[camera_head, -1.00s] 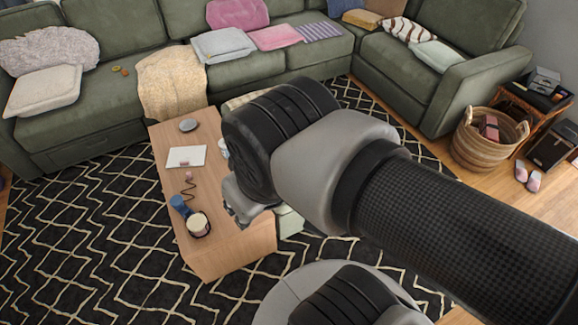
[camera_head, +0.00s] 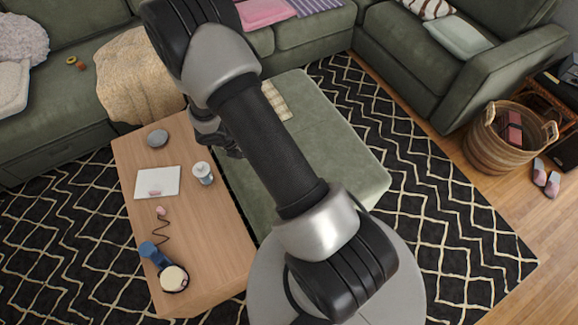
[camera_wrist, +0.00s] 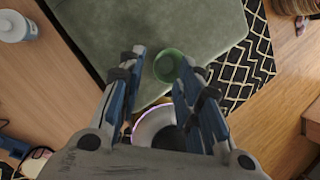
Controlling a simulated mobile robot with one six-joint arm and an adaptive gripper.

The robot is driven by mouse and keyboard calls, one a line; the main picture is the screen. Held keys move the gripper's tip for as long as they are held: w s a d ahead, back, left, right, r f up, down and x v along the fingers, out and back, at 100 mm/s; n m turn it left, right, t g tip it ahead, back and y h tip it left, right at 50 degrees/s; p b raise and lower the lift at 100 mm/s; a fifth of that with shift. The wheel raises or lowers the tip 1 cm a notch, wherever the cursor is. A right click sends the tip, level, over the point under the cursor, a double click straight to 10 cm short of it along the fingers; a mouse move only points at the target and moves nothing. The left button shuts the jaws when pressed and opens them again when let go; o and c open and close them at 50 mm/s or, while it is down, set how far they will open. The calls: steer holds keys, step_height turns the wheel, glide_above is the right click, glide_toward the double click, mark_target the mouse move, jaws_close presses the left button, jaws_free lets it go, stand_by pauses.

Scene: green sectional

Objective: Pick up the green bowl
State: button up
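The green bowl (camera_wrist: 169,66) shows in the wrist view, a small round bowl seen from above at the edge of the green ottoman (camera_wrist: 95,30). My gripper (camera_wrist: 162,62) is open, with its blue-and-black fingers apart, one on each side of the bowl in the picture. I cannot tell how high the fingers are above it. No contact is clear. In the head view, the gripper (camera_head: 232,148) is partly behind my arm, over the ottoman (camera_head: 335,155). The bowl is not visible there.
A wooden table (camera_head: 208,235) stands left of the ottoman, with a white bottle (camera_head: 202,172), a white notebook (camera_head: 157,182), a grey disc (camera_head: 157,138) and a blue item (camera_head: 153,254). A wicker basket (camera_head: 500,145) stands at the right. Patterned rug (camera_head: 440,215) is open beyond the ottoman.

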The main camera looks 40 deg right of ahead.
steer(key=s+f+n+b, duration=0.1)
steer(key=s+f+n, duration=0.1)
steer(key=f, duration=0.7)
steer(key=s+d+f+n+g+b, duration=0.1)
steer(key=s+f+n, duration=0.1)
steer(key=f, duration=0.7)
steer(key=s+d+f+n+y+b, duration=0.1)
steer(key=s+f+n+b, duration=0.1)
steer(key=f, duration=0.7)
steer(key=shift+s+d+f+n, duration=0.15)
steer(key=shift+s+n, duration=0.45)
steer(key=shift+s, duration=0.65)
steer(key=shift+d+f, duration=0.15)
steer(key=shift+f, duration=0.3)
steer(key=f, duration=0.1)
steer(key=s+d+f+b, duration=0.1)
steer(key=s+f, duration=0.1)
steer(key=shift+d+f+b, duration=0.15)
steer(key=shift+f+b, duration=0.25)
steer(key=shift+d+f, duration=0.2)
steer(key=shift+f, duration=0.3)
steer(key=shift+c, duration=0.2)
jaws_close()
